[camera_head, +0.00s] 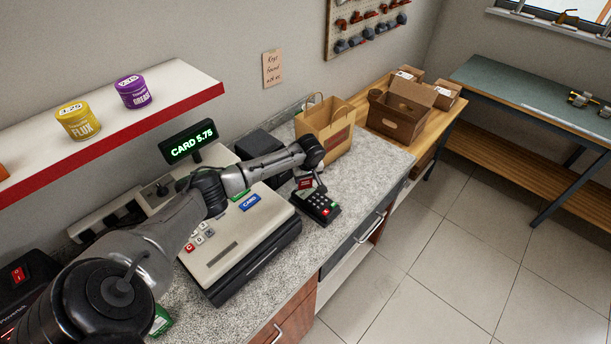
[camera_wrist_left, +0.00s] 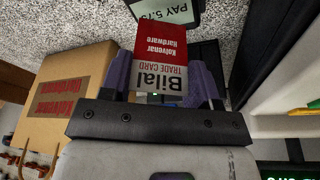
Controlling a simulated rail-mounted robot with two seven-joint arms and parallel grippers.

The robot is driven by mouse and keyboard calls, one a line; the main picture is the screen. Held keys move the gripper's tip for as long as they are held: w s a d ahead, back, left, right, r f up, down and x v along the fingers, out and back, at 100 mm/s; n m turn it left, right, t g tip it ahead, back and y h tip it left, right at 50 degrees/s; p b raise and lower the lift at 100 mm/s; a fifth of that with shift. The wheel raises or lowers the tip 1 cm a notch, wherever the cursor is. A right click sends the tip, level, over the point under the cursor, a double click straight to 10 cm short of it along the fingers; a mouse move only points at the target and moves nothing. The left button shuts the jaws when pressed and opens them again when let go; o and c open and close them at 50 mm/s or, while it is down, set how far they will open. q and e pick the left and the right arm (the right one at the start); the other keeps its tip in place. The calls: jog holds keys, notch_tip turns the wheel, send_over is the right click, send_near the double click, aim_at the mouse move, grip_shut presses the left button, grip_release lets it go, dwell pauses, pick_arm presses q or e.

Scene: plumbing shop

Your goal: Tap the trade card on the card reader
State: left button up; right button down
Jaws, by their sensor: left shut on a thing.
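The red and white trade card (camera_wrist_left: 161,58) is between the purple fingers of my left gripper (camera_wrist_left: 162,78), which is shut on it. In the head view the card (camera_head: 305,183) shows as a small red patch below my left gripper (camera_head: 310,180). The dark card reader (camera_head: 317,207) lies on the counter just below the card. In the left wrist view the reader's screen (camera_wrist_left: 168,10) reads "PAY 5.75", beyond the card's far end. I cannot tell whether card and reader touch. My right gripper is not in view.
The cash register (camera_head: 230,245) stands left of the reader, with a "CARD 5.75" display (camera_head: 188,142). A paper bag (camera_head: 325,130) stands behind the reader, and cardboard boxes (camera_head: 393,110) lie beyond it. Speckled counter (camera_head: 365,165) is bare right of the reader.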

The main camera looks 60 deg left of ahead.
pick_arm(q)
jog(key=shift+f, duration=0.7)
dwell(0.6)
jog(key=shift+r, duration=0.1)
jog(key=shift+r+p, duration=0.65)
jog(key=shift+p, duration=0.15)
jog(key=shift+r+p, duration=0.25)
jog(key=shift+p, duration=0.1)
